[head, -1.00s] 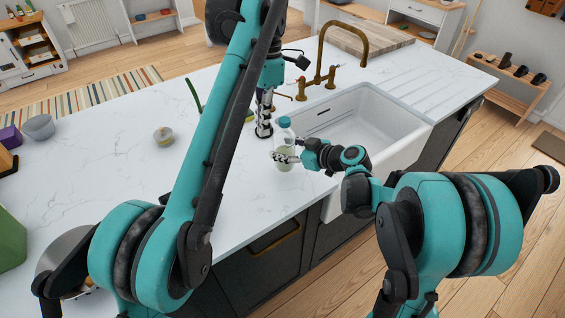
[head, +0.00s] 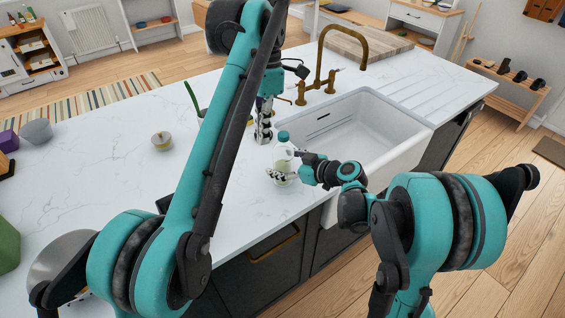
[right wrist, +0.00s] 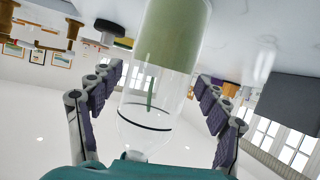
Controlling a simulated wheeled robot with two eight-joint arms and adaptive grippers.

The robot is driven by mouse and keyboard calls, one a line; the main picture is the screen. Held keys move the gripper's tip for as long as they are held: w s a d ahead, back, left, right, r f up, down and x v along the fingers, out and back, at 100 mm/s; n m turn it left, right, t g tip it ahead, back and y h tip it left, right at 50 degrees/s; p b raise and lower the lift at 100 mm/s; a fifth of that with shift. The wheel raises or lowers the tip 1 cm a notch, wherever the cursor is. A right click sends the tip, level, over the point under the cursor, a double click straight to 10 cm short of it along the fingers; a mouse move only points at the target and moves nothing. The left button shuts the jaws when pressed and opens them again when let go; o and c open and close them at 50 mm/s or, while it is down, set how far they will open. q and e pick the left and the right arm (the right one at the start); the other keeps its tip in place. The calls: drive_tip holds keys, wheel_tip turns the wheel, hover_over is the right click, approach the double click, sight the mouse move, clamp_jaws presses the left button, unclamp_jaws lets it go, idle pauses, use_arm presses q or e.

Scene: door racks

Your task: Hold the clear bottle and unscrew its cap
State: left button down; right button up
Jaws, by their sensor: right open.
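The clear bottle (head: 284,160) has a teal cap (head: 283,136) and pale green contents. It stands upright on the white counter, left of the sink. My right gripper (head: 281,175) is around its lower body. In the right wrist view the bottle (right wrist: 152,100) lies between the two open fingers of my right gripper (right wrist: 155,105), with gaps visible on both sides. My left gripper (head: 264,134) points down just behind and left of the cap, apart from it. Its fingers are too small to tell whether they are open.
The white sink (head: 400,125) with a brass tap (head: 325,70) is close on the right. A small lidded jar (head: 161,141) and a grey bowl (head: 37,132) stand on the left.

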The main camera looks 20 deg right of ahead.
drive_tip(key=p+v, duration=0.3)
drive_tip(key=v, duration=0.9)
idle(0.4)
